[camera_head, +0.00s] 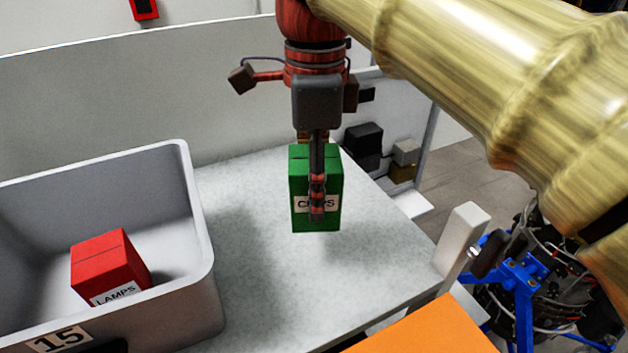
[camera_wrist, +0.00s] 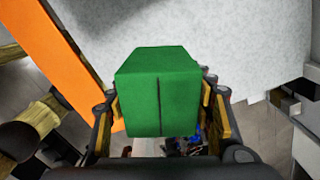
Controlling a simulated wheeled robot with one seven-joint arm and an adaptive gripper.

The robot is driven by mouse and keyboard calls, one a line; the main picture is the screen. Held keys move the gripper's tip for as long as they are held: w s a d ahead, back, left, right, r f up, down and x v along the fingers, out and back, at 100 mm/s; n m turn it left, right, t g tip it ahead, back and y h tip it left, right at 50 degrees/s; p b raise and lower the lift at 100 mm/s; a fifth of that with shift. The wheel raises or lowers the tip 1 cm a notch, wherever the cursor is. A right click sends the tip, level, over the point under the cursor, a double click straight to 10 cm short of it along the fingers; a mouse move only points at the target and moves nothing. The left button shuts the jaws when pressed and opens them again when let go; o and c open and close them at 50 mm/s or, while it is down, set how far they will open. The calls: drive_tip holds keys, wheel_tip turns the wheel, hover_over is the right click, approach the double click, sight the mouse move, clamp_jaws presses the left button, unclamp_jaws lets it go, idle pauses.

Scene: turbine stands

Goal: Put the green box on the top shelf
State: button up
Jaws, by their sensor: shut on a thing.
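The green box (camera_head: 326,221) has a white label, partly covered by a finger, that seems to read CLIPS. My gripper (camera_head: 317,200) points down over the grey table and is shut on the green box. In the wrist view the green box (camera_wrist: 158,90) sits between the two fingers of my gripper (camera_wrist: 160,120). The box appears upright; I cannot tell for sure whether its base is clear of the table. I cannot make out which shelf is the top one.
A grey bin (camera_head: 205,262) marked 15 stands at the left with a red box (camera_head: 105,262) labelled LAMPS inside. A shelf unit (camera_head: 408,203) with dark and grey boxes is behind the table's right side. An orange surface (camera_head: 430,330) and a white post (camera_head: 459,235) are at front right.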

drive_tip(key=shift+s+f, duration=0.15)
drive_tip(key=shift+f, duration=0.25)
wheel_tip(320, 180, down, 7)
drive_tip(key=b, duration=0.5)
drive_tip(key=shift+f, duration=0.35)
drive_tip(key=o, duration=1.7)
drive_tip(key=shift+c, duration=0.2)
drive_tip(key=shift+o, duration=1.4)
drive_tip(key=shift+r+p, duration=2.75)
drive_tip(key=shift+r, duration=0.8)
drive_tip(key=shift+f, duration=0.1)
